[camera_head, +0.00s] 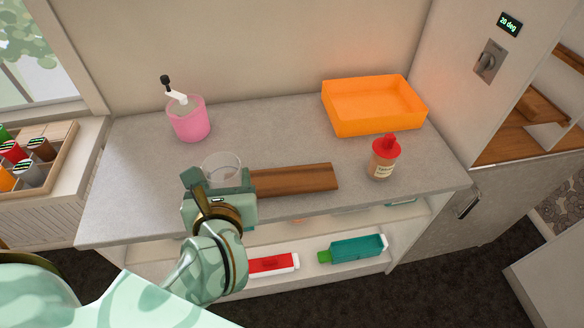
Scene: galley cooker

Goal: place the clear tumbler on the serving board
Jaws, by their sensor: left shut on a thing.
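The clear tumbler (221,162) is at the left end of the wooden serving board (300,179), at the front of the grey counter. Only its upper part shows; my gripper hides the rest, so I cannot tell whether its base touches the board. My left gripper (217,183) comes in from the front and is shut on the tumbler. The board lies flat, and its right part is bare. My right gripper is not in view.
A pink container (188,121) with a black-and-white item stands at the back left. An orange tray (373,106) is at the back right. A red-capped bottle (383,160) stands right of the board. Below, a shelf (305,258) holds red and teal cartons.

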